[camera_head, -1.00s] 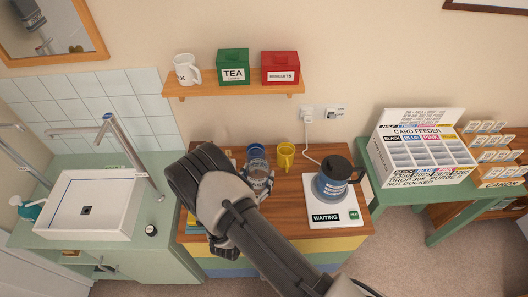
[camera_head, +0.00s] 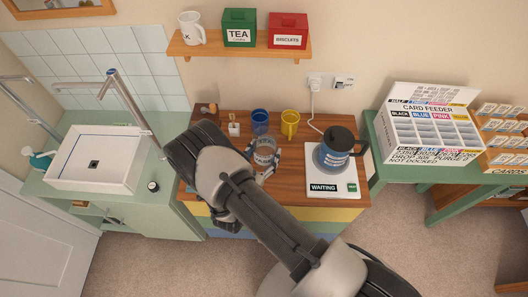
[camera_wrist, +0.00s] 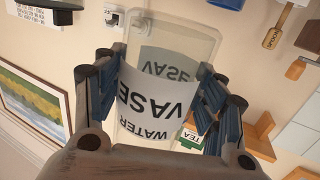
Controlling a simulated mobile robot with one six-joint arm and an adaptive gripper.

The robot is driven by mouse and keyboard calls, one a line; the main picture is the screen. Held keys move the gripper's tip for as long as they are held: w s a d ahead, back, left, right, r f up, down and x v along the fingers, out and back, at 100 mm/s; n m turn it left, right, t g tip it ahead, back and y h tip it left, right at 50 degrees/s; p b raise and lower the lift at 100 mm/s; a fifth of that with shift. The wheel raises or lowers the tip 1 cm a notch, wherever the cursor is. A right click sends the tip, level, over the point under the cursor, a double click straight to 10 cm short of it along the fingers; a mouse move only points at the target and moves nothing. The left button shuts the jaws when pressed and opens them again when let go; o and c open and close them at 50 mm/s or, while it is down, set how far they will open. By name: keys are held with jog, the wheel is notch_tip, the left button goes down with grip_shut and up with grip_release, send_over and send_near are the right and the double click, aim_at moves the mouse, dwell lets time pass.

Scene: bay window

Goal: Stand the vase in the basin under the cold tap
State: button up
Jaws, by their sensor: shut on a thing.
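The vase is a clear tumbler-shaped vessel with a white band reading VASE and WATER; it fills the middle of the wrist view (camera_wrist: 155,95). My gripper (camera_head: 266,165) is shut on the vase, with fingers on both sides of it (camera_wrist: 153,98). In the head view the vase (camera_head: 264,151) shows above the wooden counter, beyond my wrist; its lower part is hidden. The white square basin (camera_head: 118,181) stands at the left, apart from the vase, and looks empty. A chrome tap (camera_head: 128,97) rises at its right and another (camera_head: 30,101) at its left; no cold mark is readable.
A blue cup (camera_head: 260,121) and yellow mug (camera_head: 290,123) stand behind the vase. A kettle (camera_head: 335,152) sits on a white WAITING pad (camera_head: 320,186) to the right. A small dark round item (camera_head: 153,186) lies right of the basin. A shelf (camera_head: 240,52) hangs above.

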jog(key=shift+f+b, duration=5.3)
jog(key=shift+f, duration=0.95)
jog(key=shift+f+b, duration=0.3)
jog(key=shift+b, duration=0.1)
jog(key=o, duration=0.8)
jog(key=shift+o, duration=0.2)
jog(key=shift+s, duration=0.1)
jog(key=v, duration=1.2)
